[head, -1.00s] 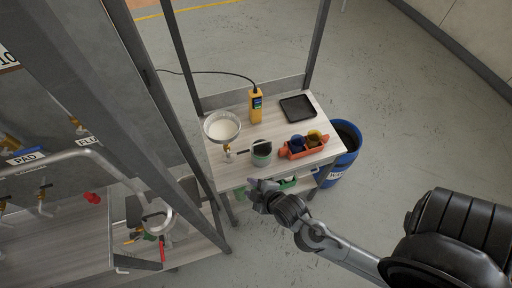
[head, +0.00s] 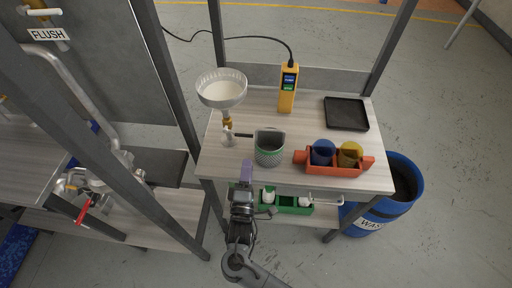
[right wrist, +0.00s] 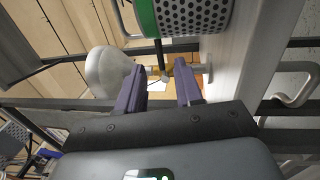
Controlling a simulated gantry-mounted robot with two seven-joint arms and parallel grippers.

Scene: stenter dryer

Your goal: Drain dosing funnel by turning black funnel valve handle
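The dosing funnel (head: 222,90), a clear bowl of whitish liquid, stands at the left of the small table. A brass valve (head: 227,120) sits under it, and a thin black handle (head: 243,135) points right towards the perforated cup. In the right wrist view the black handle (right wrist: 164,56) shows ahead, near the brass part (right wrist: 181,74), with a pale rounded shape (right wrist: 105,70), probably the funnel, to its left. My right gripper (head: 246,172) is at the table's front edge, short of the handle. Its purple fingers (right wrist: 160,88) are apart and empty. My left gripper is out of view.
A perforated green-grey cup (head: 270,150) stands close right of the handle. An orange rack (head: 334,168) with blue and yellow cups, a yellow meter (head: 288,90) and a black tray (head: 346,114) share the tabletop (head: 210,168). Frame posts (head: 182,90) rise at the left.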

